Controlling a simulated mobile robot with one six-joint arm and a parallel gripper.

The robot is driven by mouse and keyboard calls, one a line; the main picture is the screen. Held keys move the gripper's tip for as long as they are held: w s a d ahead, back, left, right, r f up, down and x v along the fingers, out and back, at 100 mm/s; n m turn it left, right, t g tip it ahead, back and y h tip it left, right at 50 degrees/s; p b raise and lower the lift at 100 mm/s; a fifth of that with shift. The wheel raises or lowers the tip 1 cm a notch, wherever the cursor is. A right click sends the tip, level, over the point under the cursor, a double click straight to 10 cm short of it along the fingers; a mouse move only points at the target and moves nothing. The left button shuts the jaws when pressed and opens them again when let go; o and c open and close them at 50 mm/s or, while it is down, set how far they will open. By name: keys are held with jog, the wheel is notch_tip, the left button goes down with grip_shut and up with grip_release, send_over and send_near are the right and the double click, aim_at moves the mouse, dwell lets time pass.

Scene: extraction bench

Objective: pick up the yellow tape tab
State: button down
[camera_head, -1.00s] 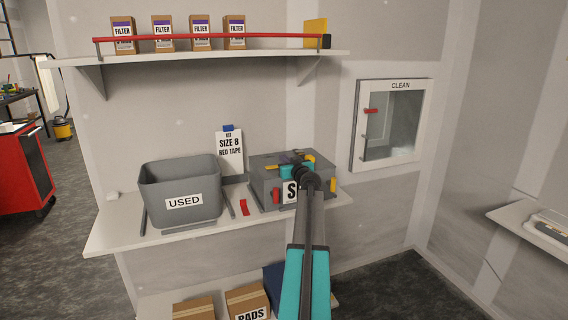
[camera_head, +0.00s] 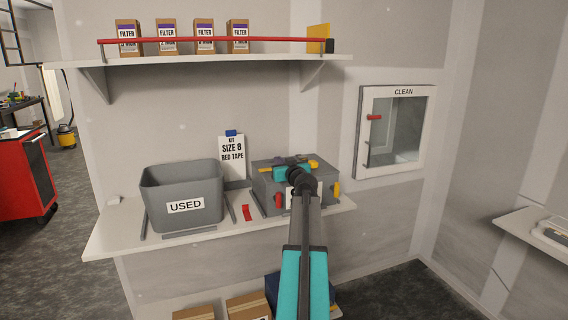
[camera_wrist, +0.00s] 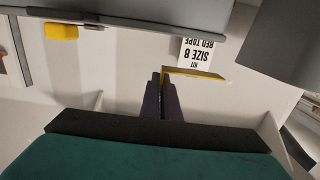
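The yellow tape tab (camera_wrist: 203,73) is a thin flat strip in the wrist view. It reaches out sideways from between the dark fingertips. My gripper (camera_wrist: 162,88) looks closed on its end. In the head view the tab (camera_head: 264,170) shows left of my teal gripper (camera_head: 286,173), over the left part of the grey box. In the wrist view the tab is in front of the wall and sign, apart from the box edge. My wrist hides part of the box top in the head view.
The grey box (camera_head: 266,190) has red and yellow side pieces. A grey USED bin (camera_head: 163,205) stands left, with a red strip (camera_head: 247,213) between. A KIT sign (camera_head: 231,160) is behind. A shelf (camera_head: 200,61) with FILTER boxes is above; a CLEAN cabinet (camera_head: 428,135) is right.

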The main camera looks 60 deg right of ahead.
jog(key=a+b, duration=0.1)
jog(key=a, duration=0.7)
jog(key=shift+s+a+r, duration=0.4)
jog(key=shift+r, duration=0.05)
